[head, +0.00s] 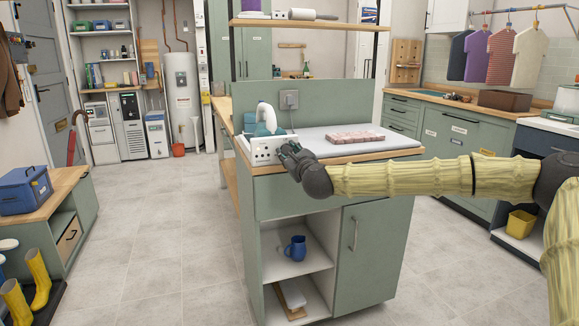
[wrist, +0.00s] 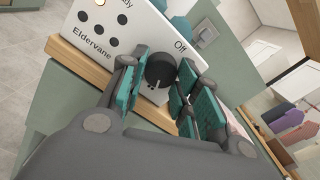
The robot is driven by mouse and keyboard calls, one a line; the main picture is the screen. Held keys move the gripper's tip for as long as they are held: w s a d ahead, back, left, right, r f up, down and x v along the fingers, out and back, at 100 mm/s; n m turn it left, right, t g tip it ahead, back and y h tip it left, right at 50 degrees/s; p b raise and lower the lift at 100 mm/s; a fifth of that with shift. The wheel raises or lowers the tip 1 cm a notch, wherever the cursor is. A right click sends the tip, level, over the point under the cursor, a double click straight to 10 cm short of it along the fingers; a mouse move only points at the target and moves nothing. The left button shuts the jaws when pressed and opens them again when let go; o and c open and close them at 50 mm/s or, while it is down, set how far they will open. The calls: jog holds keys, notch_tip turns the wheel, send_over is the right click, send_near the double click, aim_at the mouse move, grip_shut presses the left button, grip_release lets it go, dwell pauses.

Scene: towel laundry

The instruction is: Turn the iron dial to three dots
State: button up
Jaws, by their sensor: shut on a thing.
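The iron (head: 266,118), white and teal, stands in its white station (head: 262,152) at the left end of the worktop. The station's front panel (wrist: 150,25) fills the top of the wrist view, with black dots, "Off" and "Eldervane" printed on it. The round dark dial (wrist: 160,69) sits between my fingers and has a small pale mark on its lower part. My gripper (wrist: 158,82) has its teal pads on both sides of the dial and is shut on it. In the head view my gripper (head: 289,152) is at the station's front right and covers the dial.
A folded pink cloth (head: 355,137) lies on the pale ironing pad (head: 318,140) right of the station. A plug in a socket (head: 289,100) is on the panel behind. The floor left of the cabinet is clear.

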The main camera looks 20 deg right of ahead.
jog(key=m+b, duration=0.5)
jog(key=b, duration=0.1)
jog(key=m+b, duration=0.6)
jog(key=b, duration=0.1)
jog(key=m+b, duration=0.6)
jog(key=b, duration=0.1)
jog(key=shift+a+f, duration=0.15)
jog(key=shift+a, duration=0.1)
jog(key=o, duration=1)
jog(key=s, duration=1.2)
jog(key=shift+d, duration=0.25)
